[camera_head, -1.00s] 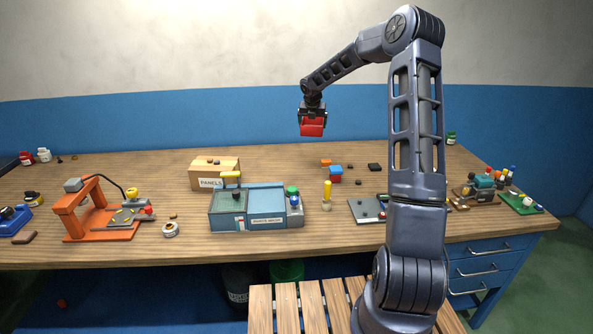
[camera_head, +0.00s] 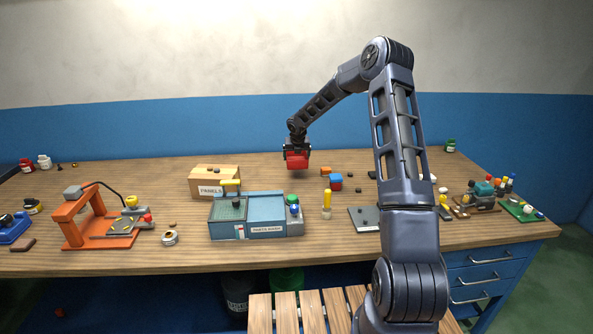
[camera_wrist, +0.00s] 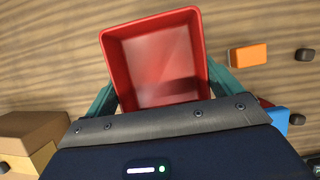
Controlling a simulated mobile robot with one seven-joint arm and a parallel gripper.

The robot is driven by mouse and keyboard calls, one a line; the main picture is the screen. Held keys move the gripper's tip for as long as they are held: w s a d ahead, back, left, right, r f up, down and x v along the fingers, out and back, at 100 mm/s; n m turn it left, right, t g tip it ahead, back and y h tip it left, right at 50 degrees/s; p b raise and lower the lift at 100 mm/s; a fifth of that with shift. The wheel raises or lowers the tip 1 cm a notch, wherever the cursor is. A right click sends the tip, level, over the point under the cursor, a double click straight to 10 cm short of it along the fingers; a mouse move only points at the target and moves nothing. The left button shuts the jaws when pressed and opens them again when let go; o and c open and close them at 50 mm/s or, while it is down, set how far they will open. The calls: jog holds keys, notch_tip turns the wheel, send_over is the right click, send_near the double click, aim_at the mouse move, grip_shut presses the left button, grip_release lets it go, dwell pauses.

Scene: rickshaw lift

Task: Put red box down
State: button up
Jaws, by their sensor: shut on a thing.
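The red box (camera_head: 297,161) is an open-topped red bin, held in my gripper (camera_head: 297,150) over the back middle of the wooden table. In the wrist view the red box (camera_wrist: 155,60) shows its open top and empty inside, with the teal fingers of my gripper (camera_wrist: 158,88) on its left and right sides. The gripper is shut on it. The box appears upright and low over the tabletop; a shadow lies just below it. I cannot tell whether its underside touches the wood.
An orange block (camera_head: 325,171) and a blue block (camera_head: 336,185) sit close on the right.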

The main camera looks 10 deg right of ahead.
jog(key=shift+f, duration=3.55)
jog(key=shift+f, duration=0.2)
jog(key=o, duration=0.9)
jog(key=shift+c, duration=0.2)
jog(key=shift+r, duration=0.15)
